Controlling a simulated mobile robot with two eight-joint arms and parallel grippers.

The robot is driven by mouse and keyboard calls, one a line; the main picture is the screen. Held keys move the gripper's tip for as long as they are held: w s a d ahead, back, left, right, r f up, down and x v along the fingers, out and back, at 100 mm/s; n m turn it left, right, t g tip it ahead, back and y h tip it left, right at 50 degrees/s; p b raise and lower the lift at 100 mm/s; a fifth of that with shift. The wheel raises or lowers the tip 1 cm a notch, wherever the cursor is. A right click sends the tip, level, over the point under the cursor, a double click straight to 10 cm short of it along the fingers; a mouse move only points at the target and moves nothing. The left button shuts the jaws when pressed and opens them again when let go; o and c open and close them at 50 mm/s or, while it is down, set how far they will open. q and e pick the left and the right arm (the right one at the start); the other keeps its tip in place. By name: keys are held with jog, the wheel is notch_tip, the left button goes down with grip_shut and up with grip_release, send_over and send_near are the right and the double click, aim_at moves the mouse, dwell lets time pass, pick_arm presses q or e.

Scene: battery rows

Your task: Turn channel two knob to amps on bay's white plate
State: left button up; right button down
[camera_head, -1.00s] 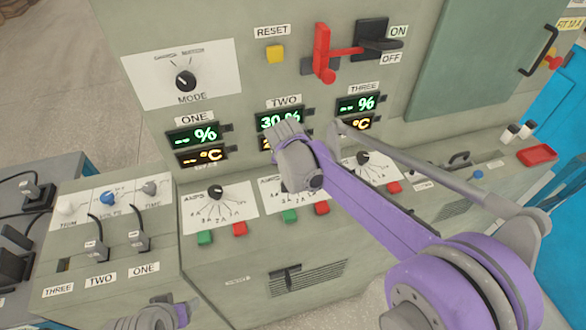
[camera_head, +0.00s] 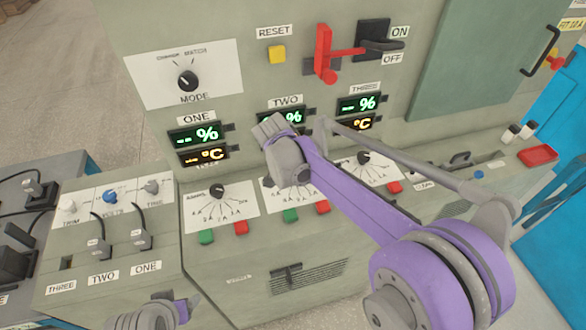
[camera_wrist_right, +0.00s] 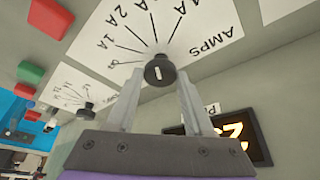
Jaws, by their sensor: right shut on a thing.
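The channel two knob (camera_wrist_right: 159,71) is a round black knob with a white mark, on a white plate (camera_wrist_right: 120,30) printed AMPS with several marked lines. In the right wrist view, my right gripper (camera_wrist_right: 158,84) has its two fingers closed on the knob's sides. In the head view, my right arm hides the knob, and part of its white plate (camera_head: 295,206) shows below the TWO display (camera_head: 294,117). My left gripper (camera_head: 155,315) is partly seen at the bottom edge, away from the knob; its fingers cannot be made out.
Similar knobs stand either side, under ONE (camera_head: 217,190) and THREE (camera_head: 363,158). Green (camera_head: 290,215) and red (camera_head: 322,207) buttons sit below the plate. A MODE knob (camera_head: 187,81) and a red lever (camera_head: 325,55) are higher up. A plug box (camera_head: 110,235) stands left.

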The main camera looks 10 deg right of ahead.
jog(key=shift+c, duration=1.5)
grip_release()
jog(key=v, duration=1.1)
jog(key=shift+p, duration=0.35)
jog(key=shift+f, duration=0.15)
